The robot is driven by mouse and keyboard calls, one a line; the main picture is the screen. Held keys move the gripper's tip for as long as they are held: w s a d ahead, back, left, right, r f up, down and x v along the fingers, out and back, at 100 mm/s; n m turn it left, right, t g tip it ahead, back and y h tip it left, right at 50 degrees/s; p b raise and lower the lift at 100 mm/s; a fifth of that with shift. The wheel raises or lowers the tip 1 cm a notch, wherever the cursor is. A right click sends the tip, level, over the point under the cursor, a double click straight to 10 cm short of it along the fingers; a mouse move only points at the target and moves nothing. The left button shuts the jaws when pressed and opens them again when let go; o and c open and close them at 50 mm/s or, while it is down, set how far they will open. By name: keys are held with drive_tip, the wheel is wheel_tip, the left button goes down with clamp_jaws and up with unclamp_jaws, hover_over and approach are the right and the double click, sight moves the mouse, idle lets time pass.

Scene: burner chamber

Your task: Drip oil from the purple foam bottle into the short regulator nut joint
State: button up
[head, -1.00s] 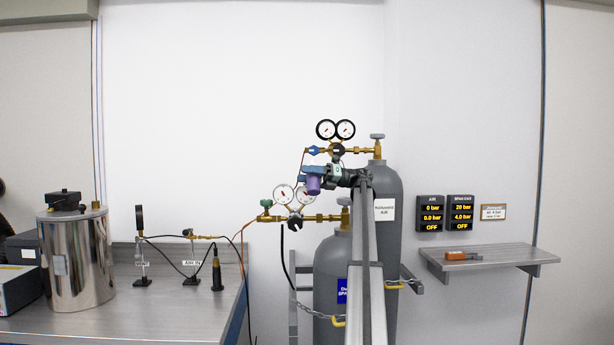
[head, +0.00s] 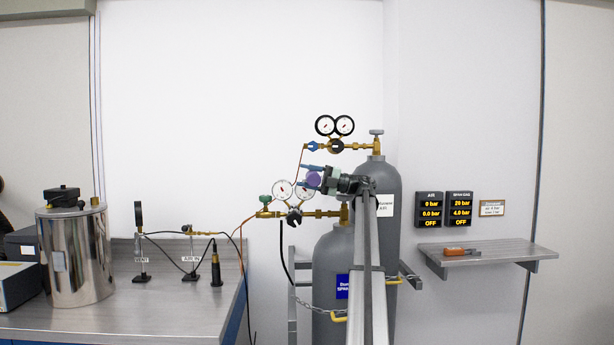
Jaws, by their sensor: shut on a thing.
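The gripper and bottle are in front of the wall, just above the right gauge of the lower regulator (head: 294,215). The short cylinder's brass nut joint (head: 334,213) is below and to the right of the bottle, apart from it in the picture. No oil drop can be made out.
The tall cylinder (head: 388,240) and short cylinder (head: 330,262) stand chained at the wall, partly behind my arm. The upper regulator (head: 336,146) is close above the gripper. A bench (head: 150,320) is at left; a wall shelf (head: 480,252) is at right.

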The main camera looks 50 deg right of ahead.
drive_tip(key=shift+f+m, duration=0.1)
drive_tip(key=shift+m, duration=0.4)
drive_tip(key=shift+d+r+m+t+h, duration=0.1)
drive_tip(key=shift+r+m+t+h, duration=0.2)
drive_tip(key=shift+m, duration=0.4)
drive_tip(key=shift+r+m+t+h, duration=0.1)
drive_tip(key=shift+r+m+h, duration=0.2)
drive_tip(key=shift+m, duration=0.4)
drive_tip(key=shift+w+r, duration=0.1)
drive_tip(key=shift+r+m, duration=0.2)
drive_tip(key=shift+m, duration=0.4)
drive_tip(key=shift+f, duration=0.1)
idle(0.9)
drive_tip(key=shift+f+n+y, duration=0.2)
drive_tip(key=shift+f+n, duration=0.1)
drive_tip(key=shift+n, duration=0.45)
drive_tip(key=shift+f+n+y, duration=0.2)
drive_tip(key=shift+f+n, duration=0.05)
drive_tip(key=shift+n, duration=0.5)
drive_tip(key=shift+f, duration=0.1)
